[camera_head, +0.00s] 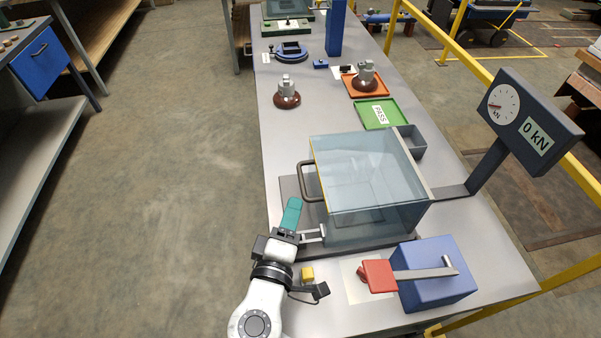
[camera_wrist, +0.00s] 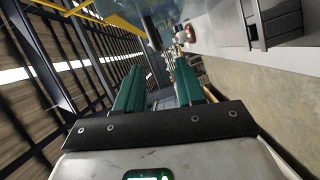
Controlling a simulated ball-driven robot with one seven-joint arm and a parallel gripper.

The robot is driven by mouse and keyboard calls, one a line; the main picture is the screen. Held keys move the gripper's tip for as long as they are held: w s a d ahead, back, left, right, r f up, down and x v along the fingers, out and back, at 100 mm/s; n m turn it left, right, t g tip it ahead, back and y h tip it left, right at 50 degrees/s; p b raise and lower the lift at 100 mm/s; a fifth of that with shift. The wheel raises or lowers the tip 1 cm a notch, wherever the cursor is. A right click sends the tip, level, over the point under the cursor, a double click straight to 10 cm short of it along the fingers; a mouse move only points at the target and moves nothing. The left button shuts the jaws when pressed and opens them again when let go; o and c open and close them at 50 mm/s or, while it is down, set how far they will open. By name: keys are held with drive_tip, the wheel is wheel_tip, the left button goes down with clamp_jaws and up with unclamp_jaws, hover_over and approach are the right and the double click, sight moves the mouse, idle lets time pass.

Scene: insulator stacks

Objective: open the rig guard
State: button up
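The rig guard (camera_head: 365,175) is a clear bluish box on a dark base plate in the middle of the bench, and it looks closed. Its bar handle (camera_head: 306,181) sticks out on the left side. My gripper (camera_head: 293,207) has teal fingers and is just left of the guard, short of the handle and apart from it in the head view. In the wrist view my gripper (camera_wrist: 158,78) has its two fingers apart with nothing held between them. A dark bar beyond the fingertips may be the handle; I cannot tell.
A gauge reading 0 kN (camera_head: 530,118) stands right of the guard. Green (camera_head: 381,114) and orange (camera_head: 366,86) trays stand behind. Floor left of the bench is clear.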

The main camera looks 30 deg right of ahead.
sight(302, 180)
drive_tip(key=p+x, duration=0.1)
drive_tip(key=x, duration=0.8)
drive_tip(key=shift+w+d, duration=0.15)
drive_tip(key=shift+d, duration=0.05)
drive_tip(key=shift+f, duration=0.1)
drive_tip(key=shift+c, duration=0.5)
clamp_jaws()
